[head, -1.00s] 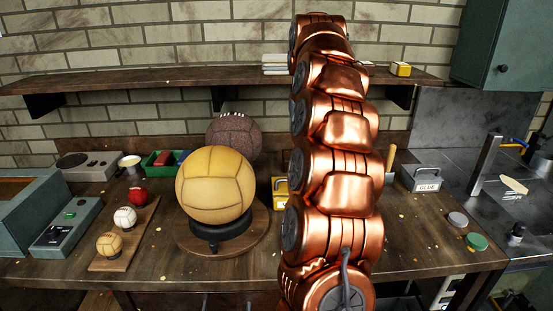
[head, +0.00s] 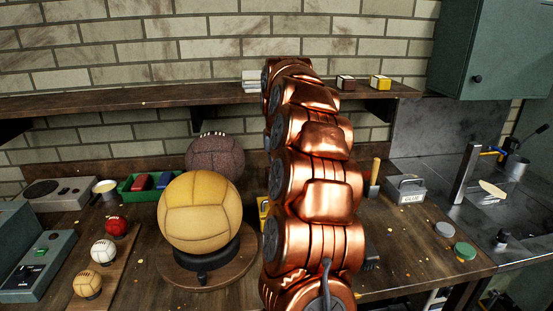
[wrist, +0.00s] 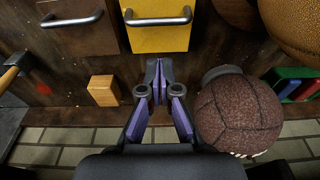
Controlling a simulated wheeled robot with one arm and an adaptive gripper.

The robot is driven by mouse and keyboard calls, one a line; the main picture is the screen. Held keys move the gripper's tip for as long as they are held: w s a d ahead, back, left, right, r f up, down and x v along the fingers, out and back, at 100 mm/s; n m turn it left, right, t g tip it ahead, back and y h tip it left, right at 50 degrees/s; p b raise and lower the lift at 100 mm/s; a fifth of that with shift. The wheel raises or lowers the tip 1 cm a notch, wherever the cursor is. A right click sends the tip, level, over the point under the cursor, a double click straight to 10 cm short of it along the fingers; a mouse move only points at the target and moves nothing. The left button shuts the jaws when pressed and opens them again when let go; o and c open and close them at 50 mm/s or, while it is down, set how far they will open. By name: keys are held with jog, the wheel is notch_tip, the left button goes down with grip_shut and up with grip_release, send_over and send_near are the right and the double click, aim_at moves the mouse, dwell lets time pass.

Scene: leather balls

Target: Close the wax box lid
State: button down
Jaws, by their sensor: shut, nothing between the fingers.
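The wax box is probably the yellow box (wrist: 160,38) with a metal handle at the top of the wrist view. In the head view only a yellow sliver (head: 263,210) of it shows behind my copper arm. No label shows on it, and I cannot tell how its lid stands. My gripper (wrist: 159,68) is shut and empty, its purple-sided fingers together just below the yellow box in the wrist view. I cannot tell whether they touch it. In the head view my arm hides the gripper.
A brown box (wrist: 70,22) with a handle stands beside the yellow one. A small wooden block (wrist: 104,90) and a dark leather ball (wrist: 238,113) flank my gripper. A tan ball (head: 200,212) stands on a round base. A glue box (head: 407,188) sits right of my arm.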

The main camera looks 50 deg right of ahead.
jog(key=shift+s+a+f+p, duration=0.15)
jog(key=shift+f+p, duration=0.3)
jog(key=shift+f, duration=1.35)
jog(key=shift+s+a+f+p, duration=0.15)
jog(key=shift+f+p, duration=0.25)
jog(key=shift+f, duration=1.4)
jog(key=shift+f, duration=0.15)
jog(key=f+b, duration=0.1)
jog(key=t+b, duration=0.1)
jog(key=b, duration=0.1)
jog(key=shift+s+a+f+h, duration=0.15)
jog(key=shift+s+f+h, duration=0.15)
jog(key=shift+f+h, duration=0.1)
jog(key=shift+s+a+f+b, duration=0.1)
jog(key=shift+s+a+b, duration=0.1)
jog(key=shift+b, duration=0.45)
